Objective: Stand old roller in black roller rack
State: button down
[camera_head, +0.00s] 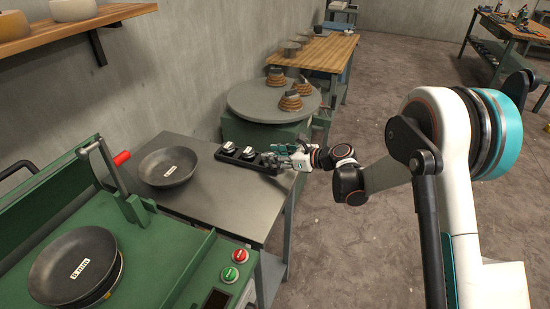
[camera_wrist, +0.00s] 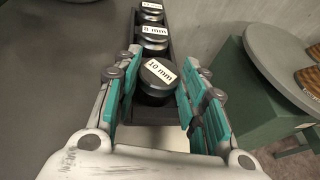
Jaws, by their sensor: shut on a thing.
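The black roller rack (camera_head: 240,164) sits near the right back of the grey metal table; it also shows in the wrist view (camera_wrist: 137,28). Two dark rollers with metal tops and white labels stand upright in it, the 8 mm roller (camera_wrist: 154,40) in the middle and another (camera_wrist: 151,12) at the far end. My gripper (camera_wrist: 157,86) is at the rack's near end, its teal fingers shut on the 10 mm roller (camera_wrist: 158,80). That roller is upright over or in the near place. Its lower part is hidden, so I cannot tell if it is seated.
A dark pan (camera_head: 167,166) lies left on the metal table (camera_head: 225,205). A green machine (camera_head: 170,265) with a lever and buttons stands at front left, holding an 8 mm pan (camera_head: 75,262). A round grey turntable (camera_head: 245,100) with several brown stacks stands behind the rack.

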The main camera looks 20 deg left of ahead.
jog(key=c, duration=1.4)
grip_release()
jog(key=shift+f, duration=0.15)
jog(key=o, duration=0.4)
jog(key=shift+r, duration=0.3)
jog(key=p+v, duration=0.3)
jog(key=v, duration=0.9)
jog(key=shift+f, duration=0.1)
